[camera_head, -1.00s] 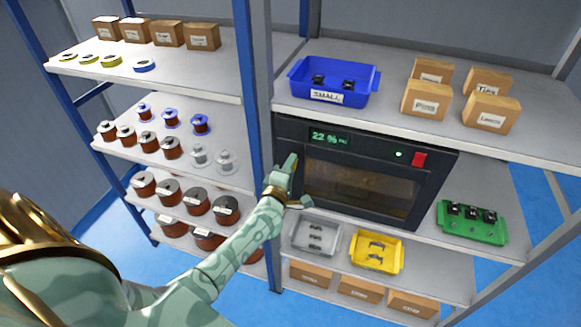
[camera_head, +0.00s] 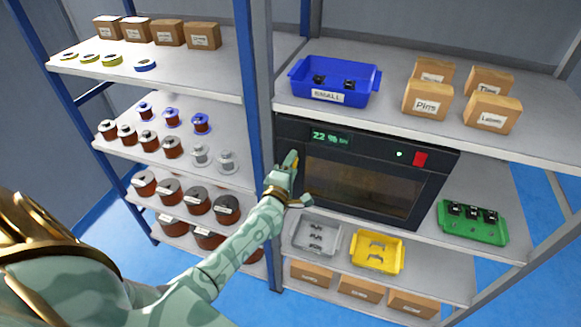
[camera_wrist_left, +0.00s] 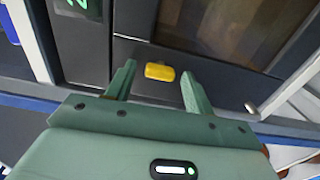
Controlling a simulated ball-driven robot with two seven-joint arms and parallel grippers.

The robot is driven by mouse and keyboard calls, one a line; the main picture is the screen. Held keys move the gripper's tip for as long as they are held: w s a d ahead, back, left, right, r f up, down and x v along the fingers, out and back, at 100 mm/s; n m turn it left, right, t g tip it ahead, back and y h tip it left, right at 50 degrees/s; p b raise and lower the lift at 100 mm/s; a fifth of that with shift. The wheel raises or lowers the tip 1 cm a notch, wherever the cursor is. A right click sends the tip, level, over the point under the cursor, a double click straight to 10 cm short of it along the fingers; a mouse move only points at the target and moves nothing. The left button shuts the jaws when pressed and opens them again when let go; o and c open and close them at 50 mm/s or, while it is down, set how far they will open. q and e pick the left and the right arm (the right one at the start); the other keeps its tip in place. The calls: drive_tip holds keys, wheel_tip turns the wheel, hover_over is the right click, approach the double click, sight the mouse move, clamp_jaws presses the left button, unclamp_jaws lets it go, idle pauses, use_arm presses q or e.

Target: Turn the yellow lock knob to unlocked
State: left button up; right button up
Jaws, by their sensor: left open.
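The yellow lock knob (camera_wrist_left: 160,72) is on the dark front of the cabinet (camera_wrist_left: 150,52), below its window frame, in the left wrist view. It lies with its long side across the picture. My left gripper (camera_wrist_left: 158,78) is open, with one finger on each side of the knob and visible gaps to both. In the head view my left gripper (camera_head: 292,162) is at the left edge of the cabinet (camera_head: 425,190) front, and a little yellow shows by its fingertips. My right gripper is not in view.
A blue rack post (camera_head: 263,130) stands just left of my left gripper. A grey tray (camera_head: 296,240) and a yellow tray (camera_head: 357,262) sit on the shelf below the cabinet. A blue bin (camera_head: 365,92) stands on the shelf above. A red button (camera_head: 420,159) is on the cabinet.

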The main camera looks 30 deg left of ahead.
use_arm(q)
drive_tip(key=v, duration=1.6)
drive_tip(key=shift+s+d, duration=0.1)
drive_tip(key=shift+d, duration=0.05)
drive_tip(key=s+d+f+m+g+h+b, duration=0.1)
drive_tip(key=s+d+f+m+g+h, duration=0.15)
drive_tip(key=f+m, duration=0.4)
drive_tip(key=s+d+f+m+g+h+b, duration=0.1)
drive_tip(key=s+f+m+g, duration=0.2)
drive_tip(key=f, duration=0.7)
drive_tip(key=s+d+f+m+g+h+b, duration=0.1)
drive_tip(key=s+d+f+m, duration=0.1)
drive_tip(key=s+f+m, duration=0.45)
drive_tip(key=s+f+m+g+b, duration=0.4)
drive_tip(key=s+f, duration=0.8)
drive_tip(key=f, duration=0.3)
drive_tip(key=s+f+m+g+b, duration=0.4)
drive_tip(key=s+f+g+b, duration=0.2)
drive_tip(key=s+f, duration=0.6)
wheel_tip(320, 180, down, 4)
drive_tip(key=shift+s+a+f+m+b, duration=0.1)
drive_tip(key=shift+s+a+m+b, duration=0.25)
drive_tip(key=shift+b, duration=0.6)
